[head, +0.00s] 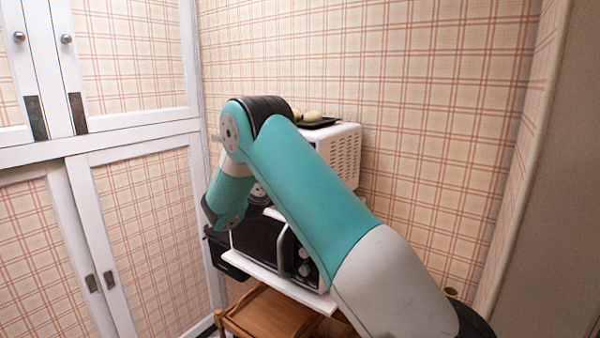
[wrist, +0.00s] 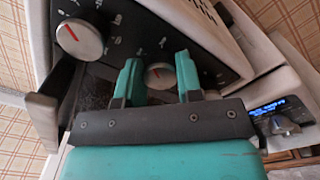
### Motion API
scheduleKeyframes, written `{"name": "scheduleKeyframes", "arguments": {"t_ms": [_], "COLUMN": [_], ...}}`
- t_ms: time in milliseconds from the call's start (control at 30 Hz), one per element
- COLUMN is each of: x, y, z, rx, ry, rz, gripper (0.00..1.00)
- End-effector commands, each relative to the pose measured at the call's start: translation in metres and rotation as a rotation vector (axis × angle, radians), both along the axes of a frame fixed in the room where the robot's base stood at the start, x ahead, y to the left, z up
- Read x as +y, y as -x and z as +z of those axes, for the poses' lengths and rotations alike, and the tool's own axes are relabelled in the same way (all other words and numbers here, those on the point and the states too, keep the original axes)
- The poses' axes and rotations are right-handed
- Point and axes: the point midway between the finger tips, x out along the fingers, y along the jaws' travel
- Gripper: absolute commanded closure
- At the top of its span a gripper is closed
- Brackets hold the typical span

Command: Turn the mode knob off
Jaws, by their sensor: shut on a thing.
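In the wrist view, a black control panel (wrist: 130,43) carries two round grey knobs with red pointer lines and small white markings around them. My gripper (wrist: 159,67) has its two teal fingers on either side of one knob (wrist: 159,77) and is shut on it. The other knob (wrist: 79,39) is to the left, free of the fingers. Which of them is the mode knob I cannot read. In the head view, the dark-fronted appliance (head: 257,240) stands on a white shelf, with knobs (head: 304,270) at its right side. My arm hides the gripper there.
A white appliance (head: 338,146) stands above, with a dark tray (head: 318,123) and pale round items on top. A wooden cart (head: 270,314) is below. White cabinet doors (head: 130,170) are at left. A lit blue display (wrist: 274,108) with another knob (wrist: 283,125) shows at the wrist view's right.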

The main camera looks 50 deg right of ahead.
Motion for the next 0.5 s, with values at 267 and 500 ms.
{"name": "scheduleKeyframes", "arguments": {"t_ms": [267,500], "x": [0.0015,0.0013], "y": [-0.0023,-0.0024], "z": [0.0006,-0.0002], "rx": [0.252,0.432], "ry": [0.019,0.033], "rz": [0.008,0.008], "gripper": [0.90,0.90]}}
